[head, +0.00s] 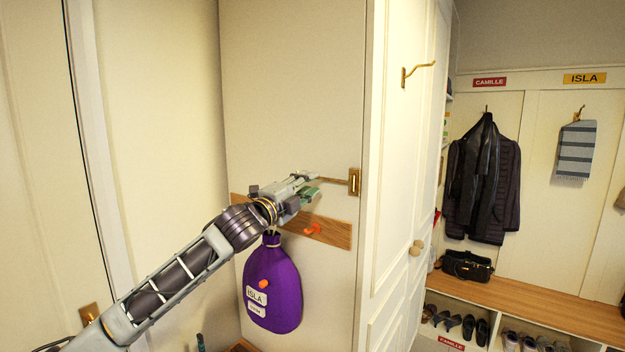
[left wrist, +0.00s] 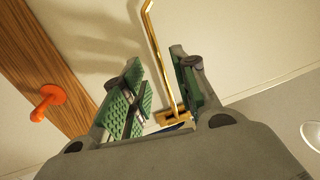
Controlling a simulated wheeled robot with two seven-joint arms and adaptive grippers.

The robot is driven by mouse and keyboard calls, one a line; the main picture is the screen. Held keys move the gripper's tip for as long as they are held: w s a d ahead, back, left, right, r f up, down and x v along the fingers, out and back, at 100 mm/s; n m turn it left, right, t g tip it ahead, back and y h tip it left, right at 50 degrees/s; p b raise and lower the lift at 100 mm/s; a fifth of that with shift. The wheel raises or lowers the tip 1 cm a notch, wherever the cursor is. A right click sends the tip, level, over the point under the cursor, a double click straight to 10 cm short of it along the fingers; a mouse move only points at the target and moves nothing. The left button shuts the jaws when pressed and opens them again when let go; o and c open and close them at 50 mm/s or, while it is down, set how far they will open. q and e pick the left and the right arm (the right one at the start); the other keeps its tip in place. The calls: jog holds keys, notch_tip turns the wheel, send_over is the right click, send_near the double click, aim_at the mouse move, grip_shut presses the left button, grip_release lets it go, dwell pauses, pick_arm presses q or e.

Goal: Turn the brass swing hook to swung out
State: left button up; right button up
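The brass swing hook has a plate (head: 354,182) near the right edge of the cream side panel. Its thin arm (head: 335,180) points left along the panel toward my left gripper (head: 312,186). In the left wrist view the hook's long bent rod (left wrist: 158,55) runs between the green-padded fingers of my left gripper (left wrist: 155,68). The fingers are apart, with visible gaps beside the rod. I cannot tell whether either pad touches it. My right gripper is not in view.
A wooden rail (head: 330,231) with an orange peg (head: 312,230) lies below the gripper. A purple bag (head: 272,290) hangs under my left arm. Another brass hook (head: 418,70) is on the white door to the right. Coats (head: 483,185) hang farther back.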

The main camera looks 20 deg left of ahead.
aim_at(323, 178)
pick_arm(q)
jog(key=shift+p+x, duration=0.3)
jog(key=shift+x, duration=1.15)
grip_shut()
